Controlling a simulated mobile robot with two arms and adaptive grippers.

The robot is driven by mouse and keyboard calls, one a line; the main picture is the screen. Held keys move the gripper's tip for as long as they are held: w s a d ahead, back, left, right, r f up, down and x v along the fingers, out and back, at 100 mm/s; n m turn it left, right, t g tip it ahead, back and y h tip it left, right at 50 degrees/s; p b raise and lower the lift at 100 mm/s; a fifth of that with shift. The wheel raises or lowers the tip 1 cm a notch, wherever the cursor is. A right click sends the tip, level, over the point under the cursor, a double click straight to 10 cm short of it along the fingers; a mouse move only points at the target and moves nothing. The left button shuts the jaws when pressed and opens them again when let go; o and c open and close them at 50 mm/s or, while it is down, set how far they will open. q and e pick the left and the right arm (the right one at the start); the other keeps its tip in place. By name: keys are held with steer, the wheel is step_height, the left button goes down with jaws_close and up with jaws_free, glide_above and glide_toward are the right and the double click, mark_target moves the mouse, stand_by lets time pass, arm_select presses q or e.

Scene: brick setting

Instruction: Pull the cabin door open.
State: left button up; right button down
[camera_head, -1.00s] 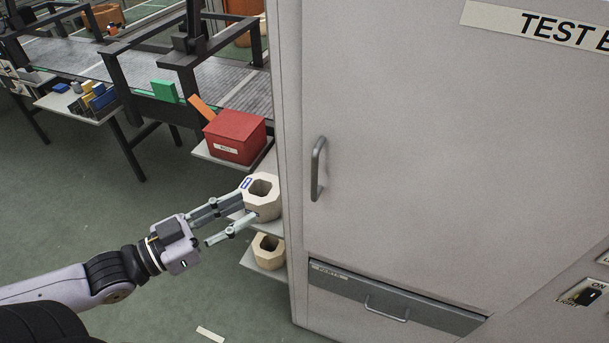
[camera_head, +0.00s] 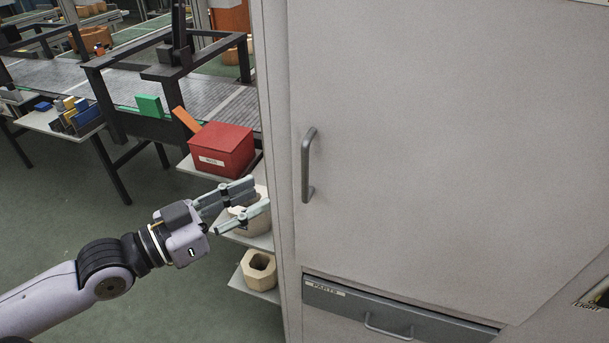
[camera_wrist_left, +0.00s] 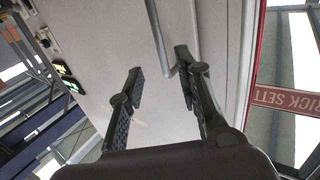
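The cabin door (camera_head: 450,140) is a large grey panel, shut flush in its frame in the head view. Its vertical bar handle (camera_head: 307,165) is near the door's left edge. My left gripper (camera_head: 262,202) is open and empty, left of the cabin's edge and lower left of the handle. In the left wrist view, the open fingers of my left gripper (camera_wrist_left: 158,68) point at the door (camera_wrist_left: 110,35), and the handle (camera_wrist_left: 158,35) shows just beyond the fingertips. The handle's far end is cut off there. My right gripper is not in view.
A grey drawer (camera_head: 395,315) with a bar handle, labelled PARTS, is below the door. Left of the cabin, shelves hold a red box (camera_head: 222,148) and pale hollow blocks (camera_head: 259,268). A conveyor frame stands behind. Green floor at the lower left is open.

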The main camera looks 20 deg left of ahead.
arm_select(q)
steer(key=p, duration=0.4)
glide_above(305, 197)
steer(key=shift+w+a, duration=0.1)
steer(key=shift+w, duration=0.25)
steer(key=shift+c, duration=0.4)
jaws_close()
stand_by(0.4)
